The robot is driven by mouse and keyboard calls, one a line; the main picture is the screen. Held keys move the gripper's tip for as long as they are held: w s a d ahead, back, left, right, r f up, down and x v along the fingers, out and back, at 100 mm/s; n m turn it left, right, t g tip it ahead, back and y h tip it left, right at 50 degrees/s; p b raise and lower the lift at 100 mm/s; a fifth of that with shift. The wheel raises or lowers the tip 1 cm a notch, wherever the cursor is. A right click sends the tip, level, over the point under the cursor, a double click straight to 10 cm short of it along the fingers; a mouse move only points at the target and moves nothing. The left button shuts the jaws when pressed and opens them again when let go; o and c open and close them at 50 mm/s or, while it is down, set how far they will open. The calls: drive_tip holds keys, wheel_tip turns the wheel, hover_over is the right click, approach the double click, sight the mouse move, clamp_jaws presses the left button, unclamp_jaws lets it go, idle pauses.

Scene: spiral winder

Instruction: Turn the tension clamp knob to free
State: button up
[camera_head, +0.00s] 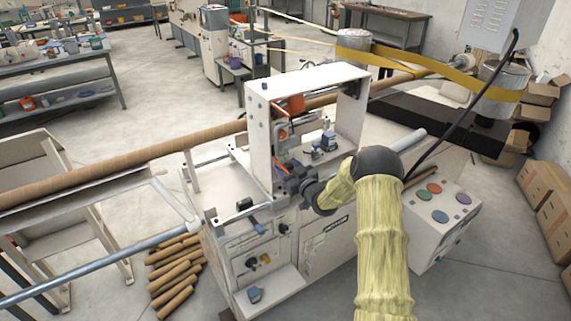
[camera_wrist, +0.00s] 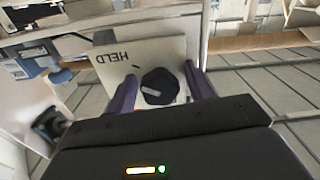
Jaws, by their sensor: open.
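The tension clamp knob (camera_wrist: 160,86) is black and faceted, with a pale grey pointer bar toward its left side. It sits on a white plate (camera_wrist: 165,50) lettered HELD, which reads upside down at upper left in the wrist view. My gripper (camera_wrist: 163,82) is open, with one purple finger on each side of the knob. Whether the fingers touch the knob I cannot tell. In the head view my gripper (camera_head: 287,178) is at the front of the white winder (camera_head: 258,130); the knob cannot be made out there.
A button box (camera_head: 437,210) with several coloured buttons stands right of my arm. A long brown tube (camera_head: 130,160) runs across to the winder from the left. A yellow belt (camera_head: 440,72) crosses behind. Loose brown tubes (camera_head: 177,270) lie on the floor at left.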

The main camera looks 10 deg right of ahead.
drive_tip(key=shift+w+a, duration=0.3)
drive_tip(key=shift+w, duration=0.35)
drive_tip(key=c, duration=1)
